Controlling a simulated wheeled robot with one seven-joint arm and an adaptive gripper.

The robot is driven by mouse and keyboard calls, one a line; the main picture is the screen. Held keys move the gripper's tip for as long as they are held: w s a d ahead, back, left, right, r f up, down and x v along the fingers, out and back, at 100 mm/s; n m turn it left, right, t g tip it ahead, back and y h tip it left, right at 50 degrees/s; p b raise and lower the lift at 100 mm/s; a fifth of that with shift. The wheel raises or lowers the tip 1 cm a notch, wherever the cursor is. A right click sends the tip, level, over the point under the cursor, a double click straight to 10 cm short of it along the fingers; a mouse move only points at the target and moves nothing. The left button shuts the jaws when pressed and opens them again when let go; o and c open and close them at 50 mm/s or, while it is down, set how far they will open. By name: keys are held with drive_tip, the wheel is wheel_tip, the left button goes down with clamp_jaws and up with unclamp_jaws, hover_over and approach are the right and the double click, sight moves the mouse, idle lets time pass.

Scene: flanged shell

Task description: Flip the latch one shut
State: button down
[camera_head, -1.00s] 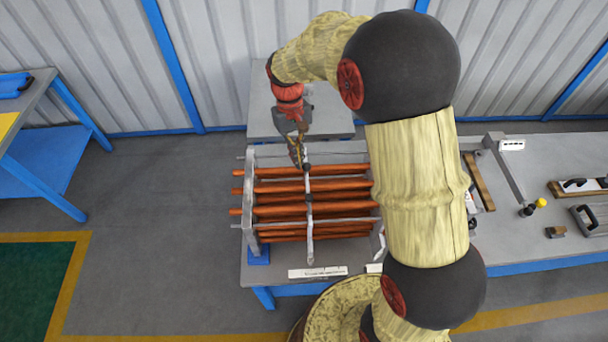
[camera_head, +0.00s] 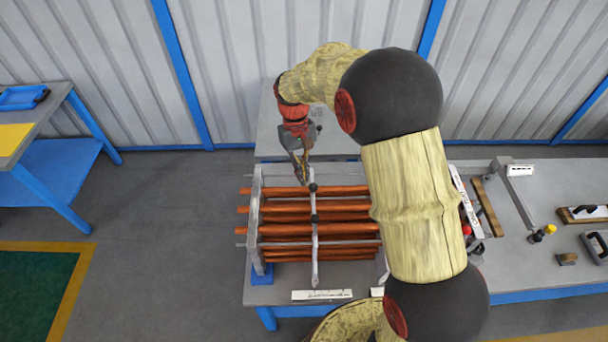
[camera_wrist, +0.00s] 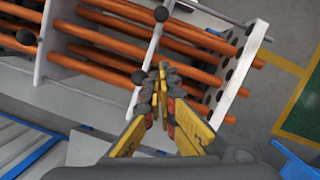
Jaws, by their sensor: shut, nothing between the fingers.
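The flanged shell (camera_head: 254,225) is a rack of orange tubes (camera_head: 340,230) between pale end plates on a grey bench. A thin pale bar (camera_head: 314,250) crosses the tubes and carries dark round knobs (camera_head: 315,218). The bar and a knob (camera_wrist: 138,77) also show in the wrist view. I cannot tell which part is latch one. My gripper (camera_head: 303,182) is at the bar's far end, left of its upper knob. In the wrist view my gripper (camera_wrist: 160,76) has its fingertips together and empty, close beside that knob; contact is unclear.
Long tools and small items, including a yellow-topped one (camera_head: 549,229), lie on the bench right of my arm. A white label strip (camera_head: 322,295) lies at the front. A pale-topped table (camera_head: 275,145) stands behind.

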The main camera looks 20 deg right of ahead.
sight(315, 222)
drive_tip(key=s+f, duration=0.5)
drive_tip(key=f, duration=0.1)
drive_tip(key=shift+s+d+f+p, duration=0.3)
drive_tip(key=shift+d+p, duration=0.05)
drive_tip(key=shift+p, duration=0.1)
drive_tip(key=s, duration=0.1)
drive_tip(key=s+a, duration=0.1)
drive_tip(key=s, duration=0.1)
drive_tip(key=shift+s, duration=0.25)
